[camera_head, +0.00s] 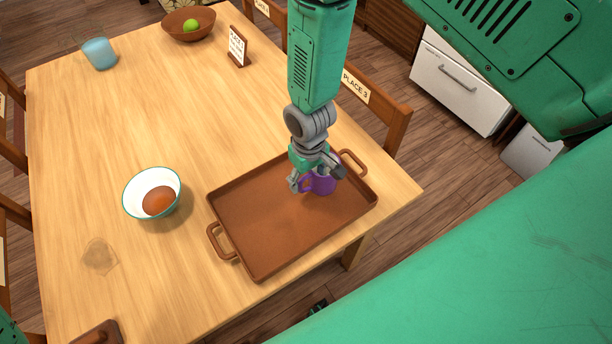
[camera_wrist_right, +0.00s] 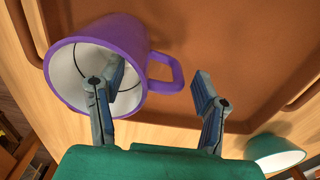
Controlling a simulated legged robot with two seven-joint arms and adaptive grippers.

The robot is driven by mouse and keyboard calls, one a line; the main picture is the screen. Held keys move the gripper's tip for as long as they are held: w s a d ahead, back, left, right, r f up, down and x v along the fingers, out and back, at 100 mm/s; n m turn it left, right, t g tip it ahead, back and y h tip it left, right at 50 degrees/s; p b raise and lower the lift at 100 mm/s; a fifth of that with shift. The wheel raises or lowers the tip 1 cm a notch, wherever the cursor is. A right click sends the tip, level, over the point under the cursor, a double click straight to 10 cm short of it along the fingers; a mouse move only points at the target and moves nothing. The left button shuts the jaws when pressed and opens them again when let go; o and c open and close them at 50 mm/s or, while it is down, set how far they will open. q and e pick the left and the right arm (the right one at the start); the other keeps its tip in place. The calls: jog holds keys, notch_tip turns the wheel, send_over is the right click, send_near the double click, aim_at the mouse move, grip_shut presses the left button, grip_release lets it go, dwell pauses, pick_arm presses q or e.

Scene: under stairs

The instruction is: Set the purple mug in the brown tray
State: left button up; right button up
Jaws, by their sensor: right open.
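The purple mug (camera_head: 323,186) is at the far right part of the brown tray (camera_head: 250,225), inside its rim as seen in the head view. It looks roughly upright; its base contact is hard to see. My right gripper (camera_head: 316,181) is open, down at the mug. In the right wrist view, the mug (camera_wrist_right: 135,45) shows its white inside. One finger of the gripper (camera_wrist_right: 160,88) reaches into its mouth, and the other is outside, past the handle, with a gap. The tray (camera_wrist_right: 235,50) lies behind. My left gripper is out of view.
A white bowl (camera_head: 137,186) with a brown egg-like item (camera_head: 159,201) stands left of the tray. A blue cup (camera_head: 99,54), a brown bowl (camera_head: 178,32) with a green fruit and a small sign (camera_head: 238,46) stand farther back. The table's middle is clear.

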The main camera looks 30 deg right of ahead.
jog(key=shift+w+r, duration=0.1)
jog(key=shift+r, duration=0.3)
notch_tip(320, 180, up, 11)
jog(key=shift+s+r, duration=0.2)
jog(key=s+d+f, duration=0.1)
jog(key=s+f, duration=0.2)
jog(key=s+d+f, duration=0.1)
jog(key=s+f, duration=0.2)
jog(key=s, duration=0.1)
jog(key=s+d+f, duration=0.1)
jog(key=s+f, duration=0.3)
jog(key=shift+s+d, duration=0.15)
jog(key=shift+s, duration=0.05)
jog(key=s+d+f, duration=0.3)
jog(key=s, duration=0.7)
jog(key=shift+s+m, duration=0.15)
jog(key=shift+m, duration=0.15)
